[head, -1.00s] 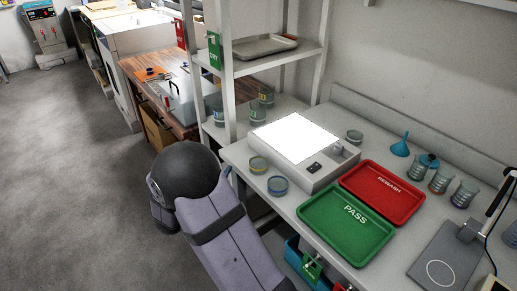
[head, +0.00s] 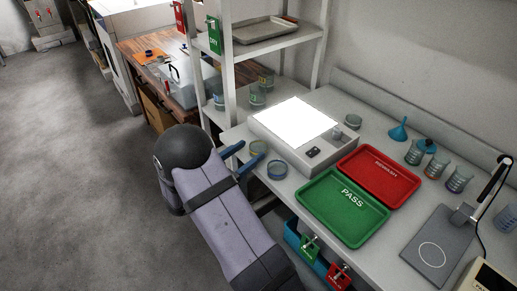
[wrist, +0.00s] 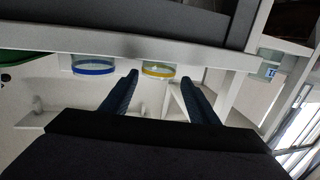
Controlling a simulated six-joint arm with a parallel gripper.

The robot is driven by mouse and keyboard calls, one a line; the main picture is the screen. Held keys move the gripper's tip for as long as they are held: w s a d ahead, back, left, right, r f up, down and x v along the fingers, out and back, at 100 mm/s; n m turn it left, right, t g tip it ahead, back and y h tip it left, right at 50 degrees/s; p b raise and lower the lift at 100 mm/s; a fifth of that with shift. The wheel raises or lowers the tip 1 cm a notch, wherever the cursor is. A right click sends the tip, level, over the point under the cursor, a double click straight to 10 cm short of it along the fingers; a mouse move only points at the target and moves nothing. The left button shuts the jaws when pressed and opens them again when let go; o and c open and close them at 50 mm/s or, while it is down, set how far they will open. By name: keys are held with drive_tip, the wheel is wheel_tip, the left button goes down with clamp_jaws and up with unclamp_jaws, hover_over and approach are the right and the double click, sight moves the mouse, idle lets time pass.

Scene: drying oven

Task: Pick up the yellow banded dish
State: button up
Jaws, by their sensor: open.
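The yellow banded dish (head: 258,147) is a small round clear dish near the left edge of the bench. In the wrist view the yellow banded dish (wrist: 158,70) lies ahead, between the lines of my two fingers. My gripper (head: 251,151) is open, with its blue fingertips at the bench edge beside that dish. In the wrist view my gripper (wrist: 158,78) is empty; I cannot tell whether the tips reach around the dish. A blue banded dish (head: 277,169) stands close by, and in the wrist view it is left of the fingers (wrist: 93,66).
A light box (head: 262,122) stands just behind the dishes. Green PASS (head: 330,228) and red REWASH (head: 385,192) trays lie to the right. A shelf post (head: 229,75) rises at the back left. Beakers stand at the far right.

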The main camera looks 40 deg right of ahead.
sight(254, 149)
drive_tip(key=p+x, duration=0.1)
drive_tip(key=x, duration=0.2)
drive_tip(key=shift+s+d, duration=0.1)
drive_tip(key=shift+d, duration=1.05)
drive_tip(key=c, duration=0.8)
